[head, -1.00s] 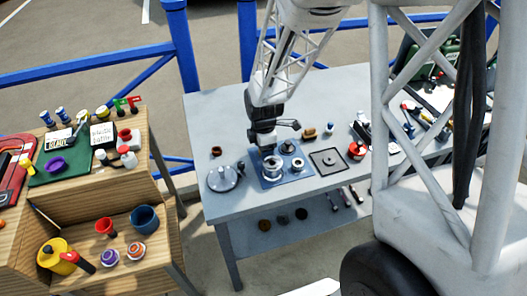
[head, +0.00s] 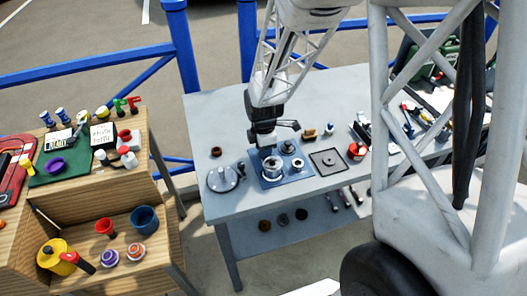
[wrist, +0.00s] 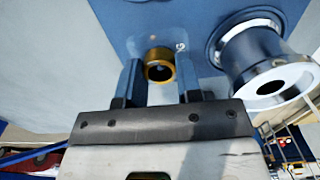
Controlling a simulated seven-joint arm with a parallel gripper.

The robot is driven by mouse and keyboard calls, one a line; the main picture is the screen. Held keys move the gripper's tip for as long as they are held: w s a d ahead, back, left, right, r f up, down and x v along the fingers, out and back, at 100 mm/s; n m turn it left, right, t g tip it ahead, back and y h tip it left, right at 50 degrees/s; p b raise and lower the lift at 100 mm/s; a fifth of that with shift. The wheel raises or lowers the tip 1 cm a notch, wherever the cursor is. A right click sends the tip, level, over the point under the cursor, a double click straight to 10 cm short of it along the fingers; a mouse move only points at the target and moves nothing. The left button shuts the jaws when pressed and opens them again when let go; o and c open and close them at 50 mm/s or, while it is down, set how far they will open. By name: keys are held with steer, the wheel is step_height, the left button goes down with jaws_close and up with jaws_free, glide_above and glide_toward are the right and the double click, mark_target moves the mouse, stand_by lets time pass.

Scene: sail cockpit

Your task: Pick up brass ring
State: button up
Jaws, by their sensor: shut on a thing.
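The brass ring (wrist: 159,65) shows in the wrist view as a short gold-brown tube with a dark opening. It sits between the two dark fingers of my gripper (wrist: 158,76), near their tips. My gripper is shut on it, over the blue mat (wrist: 125,22). In the head view my gripper (head: 266,148) points down at the blue mat (head: 268,184) on the grey table. The ring cannot be made out there, behind my gripper and the metal parts.
A silver flanged cylinder (wrist: 262,75) stands close to the right of my gripper in the wrist view. On the table, a round metal fixture (head: 223,178) is left of the mat, and a dark square plate (head: 327,162) is right of it. The table's front left is clear.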

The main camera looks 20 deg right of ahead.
step_height(320, 180, up, 10)
stand_by(0.8)
steer(key=shift+r, duration=0.2)
stand_by(0.6)
steer(key=shift+r, duration=1.3)
steer(key=shift+s+a+f+n, duration=0.85)
steer(key=shift+a+n, duration=0.8)
steer(key=shift+a, duration=0.8)
steer(key=shift+s+a+f+n, duration=0.6)
steer(key=shift+s+a+n, duration=0.45)
steer(key=shift+a+n, duration=1.05)
steer(key=shift+s+a+f+n, duration=0.85)
steer(key=shift+a+n, duration=0.4)
steer(key=shift+a, duration=1.6)
steer(key=shift+s+f, duration=0.1)
